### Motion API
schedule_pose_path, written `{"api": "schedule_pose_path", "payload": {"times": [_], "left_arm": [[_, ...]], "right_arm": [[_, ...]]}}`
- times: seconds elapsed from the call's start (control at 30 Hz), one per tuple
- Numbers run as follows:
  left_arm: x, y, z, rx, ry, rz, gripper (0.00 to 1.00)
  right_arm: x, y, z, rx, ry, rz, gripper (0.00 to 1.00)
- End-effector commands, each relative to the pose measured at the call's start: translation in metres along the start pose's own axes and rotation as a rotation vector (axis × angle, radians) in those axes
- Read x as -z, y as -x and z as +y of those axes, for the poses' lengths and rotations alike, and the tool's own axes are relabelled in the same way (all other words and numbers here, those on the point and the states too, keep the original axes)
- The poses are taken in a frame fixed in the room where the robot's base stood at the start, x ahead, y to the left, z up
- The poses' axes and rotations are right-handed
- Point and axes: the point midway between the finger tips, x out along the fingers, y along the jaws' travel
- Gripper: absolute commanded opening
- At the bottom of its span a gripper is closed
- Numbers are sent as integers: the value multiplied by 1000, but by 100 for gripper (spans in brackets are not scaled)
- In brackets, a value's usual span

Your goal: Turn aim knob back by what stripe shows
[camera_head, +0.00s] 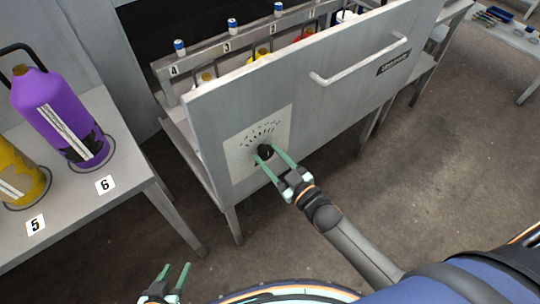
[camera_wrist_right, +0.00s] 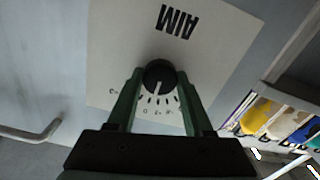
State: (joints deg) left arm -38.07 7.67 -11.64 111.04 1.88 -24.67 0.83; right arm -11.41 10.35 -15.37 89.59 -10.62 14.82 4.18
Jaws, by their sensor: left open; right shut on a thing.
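The aim knob (camera_head: 265,151) is round and black, on a white dial plate (camera_head: 240,155) on the grey panel. My right gripper (camera_head: 267,153) has its green fingers on either side of it and is shut on it. In the right wrist view the knob (camera_wrist_right: 159,76) sits between the fingertips, with a light pointer line towards the picture's bottom. Dial marks lie below it, and the word AIM is upside down above; the small figures are hard to read. My left gripper (camera_head: 176,268) is open and empty at the bottom left. I cannot identify the stripe.
A purple cylinder (camera_head: 58,105) and a yellow cylinder (camera_head: 20,180) stand on a grey table (camera_head: 118,150) at left, by labels 6 and 5. A handle (camera_head: 360,62) juts from the panel. Behind it is a numbered rack (camera_head: 215,50).

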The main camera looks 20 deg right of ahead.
Motion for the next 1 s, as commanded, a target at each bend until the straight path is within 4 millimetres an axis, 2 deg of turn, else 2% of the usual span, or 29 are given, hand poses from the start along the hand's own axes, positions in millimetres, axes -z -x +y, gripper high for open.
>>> {"api": "schedule_pose_path", "payload": {"times": [0.07, 0.43, 0.7, 1.0], "left_arm": [[0, 0, 0, 0, 0, 1, 50], [2, 1, 0, 0, -1, 2, 50], [5, 4, -2, 4, -1, 7, 50], [-1, 5, -5, 12, 1, -6, 50]], "right_arm": [[0, 0, 0, 0, 0, 0, 0], [0, 0, 0, 0, 57, -1, 0], [0, 0, 0, 0, 228, -2, 0], [0, 0, 0, 0, 418, -1, 0]]}}
